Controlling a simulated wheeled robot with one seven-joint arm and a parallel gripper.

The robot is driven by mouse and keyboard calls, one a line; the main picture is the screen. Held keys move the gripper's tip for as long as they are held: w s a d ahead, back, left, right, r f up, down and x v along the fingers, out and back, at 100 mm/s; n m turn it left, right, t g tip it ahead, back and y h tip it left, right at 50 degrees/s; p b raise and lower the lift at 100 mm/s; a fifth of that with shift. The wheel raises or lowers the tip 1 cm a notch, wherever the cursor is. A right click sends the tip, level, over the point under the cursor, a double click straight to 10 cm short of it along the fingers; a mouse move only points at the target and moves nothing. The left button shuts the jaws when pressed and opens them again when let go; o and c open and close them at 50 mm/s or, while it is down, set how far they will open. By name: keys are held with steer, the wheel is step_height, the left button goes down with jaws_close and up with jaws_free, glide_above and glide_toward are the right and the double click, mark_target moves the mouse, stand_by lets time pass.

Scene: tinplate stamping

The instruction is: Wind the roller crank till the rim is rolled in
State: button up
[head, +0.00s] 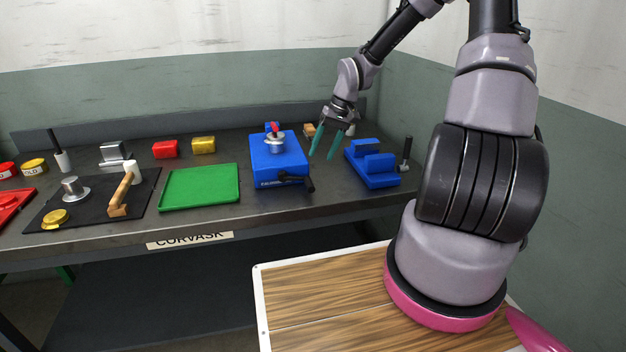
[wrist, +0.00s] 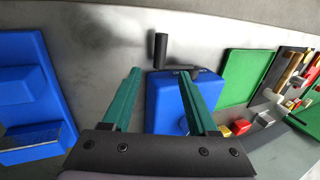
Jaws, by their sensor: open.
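The blue roller machine (head: 264,178) stands on the bench, with a silver round tin and a red part (head: 275,128) on its top. Its black crank (head: 295,179) is on the front face, with the grip at the right end. In the wrist view, the crank's black grip (wrist: 160,48) stands up just beyond my fingertips, beside the blue machine (wrist: 165,98). My gripper (head: 322,157) is open and empty, above the bench to the right of the machine, with teal fingers pointing down. The fingers (wrist: 160,72) appear apart from the crank. Whether the rim is rolled is too small to tell.
A blue stepped fixture (head: 372,168) stands to the right, with a black-handled tool (head: 405,153) beside it. A green tray (head: 200,187) lies left of the machine. Farther left is a dark mat (head: 85,212) with a wooden-handled tool (head: 121,193). Red and yellow blocks stand behind.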

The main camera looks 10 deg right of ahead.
mark_target(310, 181)
steer(key=x, duration=0.9)
steer(key=shift+a+f, duration=0.2)
steer(key=shift+f, duration=0.15)
jaws_close()
stand_by(0.9)
